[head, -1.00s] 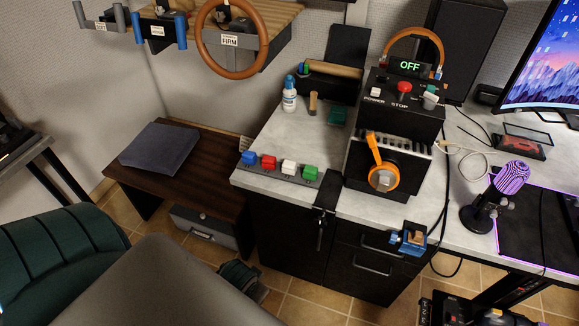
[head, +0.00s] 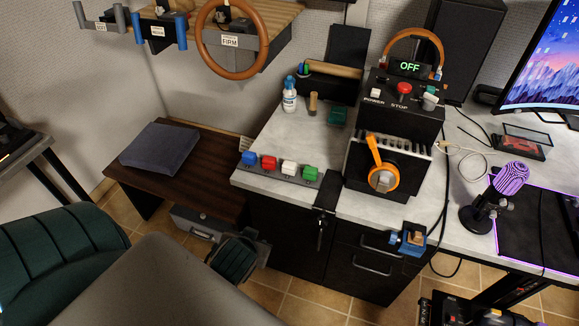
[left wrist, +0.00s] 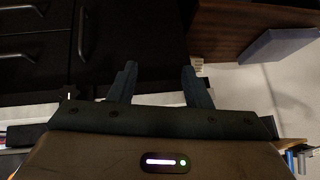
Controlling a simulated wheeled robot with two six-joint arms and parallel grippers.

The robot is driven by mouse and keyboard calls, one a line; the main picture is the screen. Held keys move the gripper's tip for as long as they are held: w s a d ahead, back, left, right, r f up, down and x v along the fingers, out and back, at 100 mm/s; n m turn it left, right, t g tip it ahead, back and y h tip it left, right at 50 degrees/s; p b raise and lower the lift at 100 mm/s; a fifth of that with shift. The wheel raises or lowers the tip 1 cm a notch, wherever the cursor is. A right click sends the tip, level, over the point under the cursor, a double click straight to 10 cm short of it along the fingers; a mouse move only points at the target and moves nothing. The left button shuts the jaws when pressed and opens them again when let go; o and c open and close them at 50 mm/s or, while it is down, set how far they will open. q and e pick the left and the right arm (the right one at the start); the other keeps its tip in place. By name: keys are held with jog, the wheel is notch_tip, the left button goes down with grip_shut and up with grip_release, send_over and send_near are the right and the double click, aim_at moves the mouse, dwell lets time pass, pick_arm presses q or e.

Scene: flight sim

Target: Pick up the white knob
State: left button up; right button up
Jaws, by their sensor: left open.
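The white knob (head: 289,168) stands on a grey strip (head: 262,174) at the front left edge of the desk, between a red knob (head: 269,162) and a green knob (head: 310,173). In the head view my left gripper (head: 236,259) appears as a dark green shape, low in front of the dark cabinet, below and left of the strip. In the left wrist view its two teal fingers (left wrist: 157,76) stand apart with nothing between them. The white knob cannot be made out in the left wrist view. My right gripper is not in view.
A blue knob (head: 249,158) is at the strip's left end. A black console (head: 400,125) with an orange lever (head: 376,150) stands right of it. A dark wooden side table (head: 128,182) with a cushion (head: 159,148) is left. Black drawers (head: 370,262) are under the desk.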

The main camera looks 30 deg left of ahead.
pick_arm(q)
jog(key=w+a+r+n+t+y, duration=0.2)
jog(key=w+t+y, duration=0.1)
jog(key=w, duration=0.4)
jog(key=t, duration=0.5)
send_near(289, 171)
jog(key=shift+w+a+f, duration=0.2)
jog(key=shift+a, duration=0.05)
jog(key=shift+w+r, duration=0.1)
jog(key=shift+w, duration=0.25)
jog(key=p+x, duration=0.1)
jog(key=x, duration=0.3)
jog(key=shift+w+a, duration=0.2)
jog(key=shift+w, duration=0.15)
jog(key=shift+w+a+p, duration=0.2)
jog(key=shift+w+p, duration=0.25)
jog(key=shift+p, duration=0.1)
jog(key=p+x, duration=0.1)
jog(key=x, duration=0.2)
jog(key=shift+w+a, duration=0.1)
jog(key=shift+w, duration=0.15)
jog(key=shift+w+a+f, duration=0.2)
jog(key=shift+w+f, duration=0.1)
jog(key=shift+w, duration=0.1)
jog(key=c, duration=0.6)
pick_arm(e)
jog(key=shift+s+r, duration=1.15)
